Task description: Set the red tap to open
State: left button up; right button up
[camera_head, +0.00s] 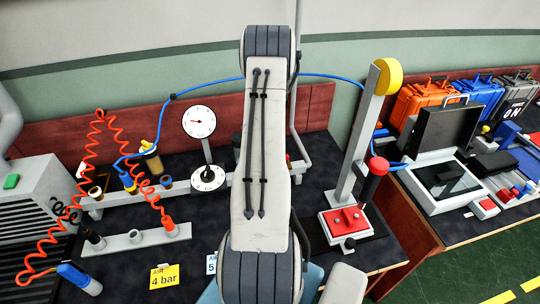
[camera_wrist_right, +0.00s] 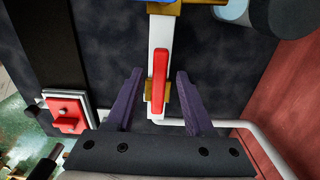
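The red tap (camera_wrist_right: 160,75) shows in the right wrist view as a long red lever lying lengthwise along a white bar, with brass-coloured pieces near its lower end and above it. My right gripper (camera_wrist_right: 158,74) is open, with one dark purple finger on each side of the lever. I see a gap between each finger and the lever; whether the fingers are level with it in depth I cannot tell. In the head view a large link of my arm covers the middle of the bench and hides the tap and the right gripper. My left gripper is not in view.
A gauge (camera_head: 199,122) and a black dial (camera_head: 208,178) stand left of my arm. A coiled orange hose (camera_head: 112,127) hangs further left. A red-topped press (camera_head: 345,220) with a tall post stands right. A red wall (camera_wrist_right: 285,95) borders the wrist view's right.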

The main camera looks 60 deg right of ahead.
jog(key=shift+w+a, duration=0.15)
notch_tip(320, 180, up, 10)
jog(key=b, duration=0.1)
jog(key=shift+r+b, duration=0.25)
jog(key=shift+b, duration=0.15)
dwell(0.5)
